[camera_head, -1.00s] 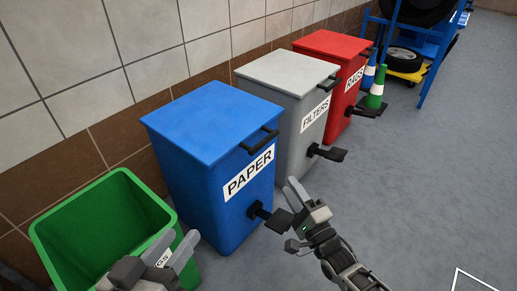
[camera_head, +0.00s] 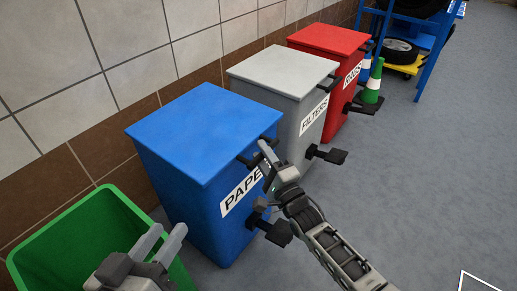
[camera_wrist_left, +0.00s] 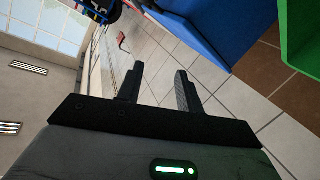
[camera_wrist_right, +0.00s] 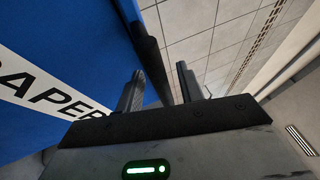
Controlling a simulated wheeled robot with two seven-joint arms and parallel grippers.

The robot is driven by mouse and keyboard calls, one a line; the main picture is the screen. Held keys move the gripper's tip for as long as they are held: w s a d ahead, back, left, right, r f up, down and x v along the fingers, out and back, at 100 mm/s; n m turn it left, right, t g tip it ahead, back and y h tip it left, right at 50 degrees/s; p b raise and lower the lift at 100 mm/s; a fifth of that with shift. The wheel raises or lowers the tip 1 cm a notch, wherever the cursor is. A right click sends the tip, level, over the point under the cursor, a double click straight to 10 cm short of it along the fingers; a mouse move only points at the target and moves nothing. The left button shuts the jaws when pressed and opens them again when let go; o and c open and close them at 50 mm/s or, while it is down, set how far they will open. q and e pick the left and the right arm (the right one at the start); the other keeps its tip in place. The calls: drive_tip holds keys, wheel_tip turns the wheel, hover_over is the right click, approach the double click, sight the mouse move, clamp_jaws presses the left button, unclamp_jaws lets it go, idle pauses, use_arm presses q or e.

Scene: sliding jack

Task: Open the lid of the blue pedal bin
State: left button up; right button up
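The blue pedal bin (camera_head: 205,205), labelled PAPER, stands in front of the wall with its lid (camera_head: 200,130) shut. A dark bar handle (camera_head: 243,160) sits at the lid's front edge, and the black pedal (camera_head: 279,233) sticks out low at the front. My right gripper (camera_head: 267,157) is at the handle, its fingers apart. In the right wrist view the dark bar (camera_wrist_right: 148,50) runs down to between the open fingers (camera_wrist_right: 160,90); I cannot tell whether they touch it. My left gripper (camera_head: 165,243) is open and empty over the green bin; its fingers (camera_wrist_left: 157,88) are apart.
An open green bin (camera_head: 75,225) stands left of the blue one. A grey FILTERS bin (camera_head: 285,75) and a red RAGS bin (camera_head: 332,40) stand behind to the right, with cones (camera_head: 372,82) and a blue rack beyond.

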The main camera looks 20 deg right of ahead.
drive_tip(key=shift+w, duration=0.15)
drive_tip(key=shift+r, duration=0.1)
clamp_jaws()
